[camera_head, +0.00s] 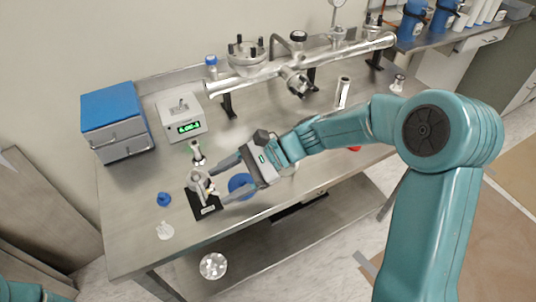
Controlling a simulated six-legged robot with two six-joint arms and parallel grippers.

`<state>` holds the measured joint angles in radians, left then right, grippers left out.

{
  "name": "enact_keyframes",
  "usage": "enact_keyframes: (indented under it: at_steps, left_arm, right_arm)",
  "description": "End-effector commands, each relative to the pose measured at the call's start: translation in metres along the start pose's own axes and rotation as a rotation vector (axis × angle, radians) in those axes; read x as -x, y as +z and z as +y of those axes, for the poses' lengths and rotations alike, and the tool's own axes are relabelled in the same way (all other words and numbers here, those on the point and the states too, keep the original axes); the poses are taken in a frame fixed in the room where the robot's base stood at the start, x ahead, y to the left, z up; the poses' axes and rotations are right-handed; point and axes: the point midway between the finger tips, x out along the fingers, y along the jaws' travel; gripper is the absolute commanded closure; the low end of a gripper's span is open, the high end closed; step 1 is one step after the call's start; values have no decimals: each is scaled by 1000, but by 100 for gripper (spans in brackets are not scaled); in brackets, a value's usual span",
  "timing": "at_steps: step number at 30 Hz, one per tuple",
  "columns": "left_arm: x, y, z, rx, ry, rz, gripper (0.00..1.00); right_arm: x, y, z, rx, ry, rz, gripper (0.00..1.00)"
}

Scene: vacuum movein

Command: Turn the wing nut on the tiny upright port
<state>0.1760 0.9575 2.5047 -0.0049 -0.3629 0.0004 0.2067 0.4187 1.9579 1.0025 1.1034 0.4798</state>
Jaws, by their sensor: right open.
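A small silver upright port (196,182) stands on a black base plate (204,209) with a white label, near the left front of the metal bench. A clamp seems to be around its top, but the wing nut is too small to make out clearly. My right gripper (216,182) is open. It reaches in from the right, with one finger behind the port and the other in front of it on its right side. I cannot tell whether the fingers touch it. My left gripper is out of the picture.
A silver fitting (196,152) stands just behind the port. A blue cap (164,199) and a white piece (165,230) lie to the left. A blue round part (241,184) is partly under my gripper. A gauge box (182,118) and long silver manifold (310,66) stand behind.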

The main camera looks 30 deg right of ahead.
Motion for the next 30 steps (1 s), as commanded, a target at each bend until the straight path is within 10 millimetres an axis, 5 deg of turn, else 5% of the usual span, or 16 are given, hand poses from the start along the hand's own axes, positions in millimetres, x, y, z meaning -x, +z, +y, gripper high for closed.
enact_keyframes:
  at_steps: [18,30]
  left_arm:
    - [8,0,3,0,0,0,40]
    - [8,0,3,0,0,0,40]
  right_arm:
    - [141,0,0,-2,-4,3,38]
    - [156,0,0,-2,-1,1,38]
